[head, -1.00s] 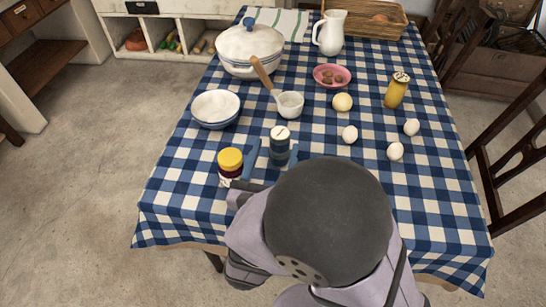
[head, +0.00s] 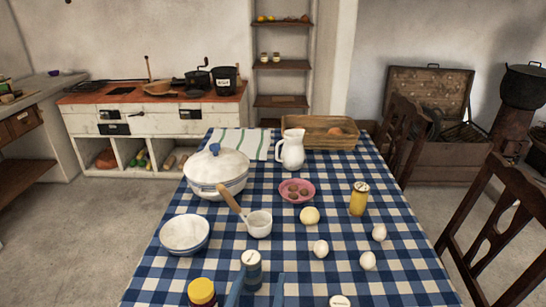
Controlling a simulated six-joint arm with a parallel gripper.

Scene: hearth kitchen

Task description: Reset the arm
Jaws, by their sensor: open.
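My gripper (head: 257,288) shows only as two blue fingers at the bottom edge of the head view. The fingers stand apart. A dark blue jar with a pale top (head: 251,270) stands on the table by the fingers; I cannot tell whether it is between them or just beyond. A yellow-lidded jar (head: 202,291) stands just left of the fingers, cut off by the frame. The rest of my arm is mostly out of view.
A pitcher (head: 291,150) and basket (head: 318,132) stand at the back.

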